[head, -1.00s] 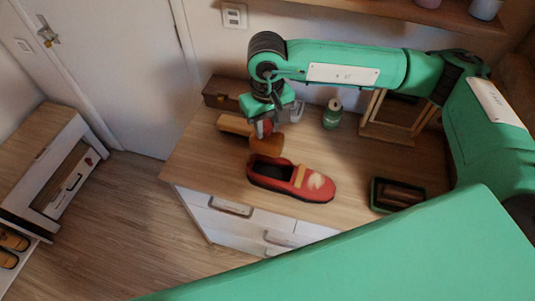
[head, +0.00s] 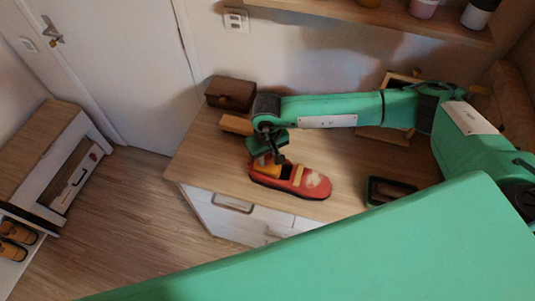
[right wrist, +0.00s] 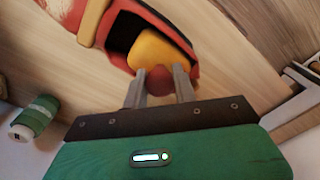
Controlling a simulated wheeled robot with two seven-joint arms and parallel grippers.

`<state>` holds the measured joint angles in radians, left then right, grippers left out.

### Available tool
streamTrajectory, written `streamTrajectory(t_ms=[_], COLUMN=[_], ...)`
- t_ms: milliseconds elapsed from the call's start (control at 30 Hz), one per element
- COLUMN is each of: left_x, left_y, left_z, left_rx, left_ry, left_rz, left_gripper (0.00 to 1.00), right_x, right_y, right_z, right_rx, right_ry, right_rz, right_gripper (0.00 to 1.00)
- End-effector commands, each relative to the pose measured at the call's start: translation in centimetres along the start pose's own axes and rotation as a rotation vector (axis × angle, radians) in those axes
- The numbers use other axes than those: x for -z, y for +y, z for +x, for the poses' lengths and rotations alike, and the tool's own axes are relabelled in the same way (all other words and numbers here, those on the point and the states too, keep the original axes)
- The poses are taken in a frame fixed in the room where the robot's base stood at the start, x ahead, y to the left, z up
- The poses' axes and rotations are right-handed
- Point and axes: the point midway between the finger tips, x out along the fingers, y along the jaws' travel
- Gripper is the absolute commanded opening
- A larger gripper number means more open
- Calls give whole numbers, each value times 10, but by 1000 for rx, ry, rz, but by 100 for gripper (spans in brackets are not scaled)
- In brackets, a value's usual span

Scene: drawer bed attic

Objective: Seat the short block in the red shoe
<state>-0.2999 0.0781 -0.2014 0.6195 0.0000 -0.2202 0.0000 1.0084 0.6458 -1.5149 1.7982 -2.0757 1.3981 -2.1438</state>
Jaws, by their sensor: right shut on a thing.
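The red shoe (head: 312,183) lies on the wooden top of the drawer unit, its opening to the left and its toe to the right. My right gripper (head: 272,157) is above the opening, pointing down. In the right wrist view its two fingers (right wrist: 161,84) are shut on the dark red knob of the short block (right wrist: 156,52). The orange-yellow block is at the shoe's dark opening, its front part inside the rim. Whether it rests on the insole is hidden. It also shows in the head view (head: 265,168). My left gripper is not in view.
A second orange wooden piece (head: 235,124) lies behind the shoe, near a dark brown box (head: 231,94). A dark green tray (head: 388,191) sits to the right. A wooden frame (head: 385,134) stands behind my right arm. A green spool-like item (right wrist: 35,117) shows in the right wrist view.

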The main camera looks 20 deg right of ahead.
Motion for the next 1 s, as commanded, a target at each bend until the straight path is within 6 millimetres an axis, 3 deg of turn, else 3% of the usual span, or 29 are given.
streamTrajectory(t_ms=[233,267,333,367,767,800,1000], left_x=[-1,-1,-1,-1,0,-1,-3], left_y=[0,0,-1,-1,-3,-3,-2], left_z=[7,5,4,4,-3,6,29], left_rx=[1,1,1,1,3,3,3], left_ry=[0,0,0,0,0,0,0], left_rz=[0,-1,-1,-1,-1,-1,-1], left_gripper=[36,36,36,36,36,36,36], right_x=[0,0,0,0,0,1,1], right_y=[0,0,0,0,0,0,0], right_z=[4,3,2,2,-3,-5,-43], right_rx=[0,0,0,0,0,1,1], right_ry=[0,0,0,0,-1,3,5], right_rz=[1,1,1,1,1,0,-1], right_gripper=[0,34,47,50,50,50,50])
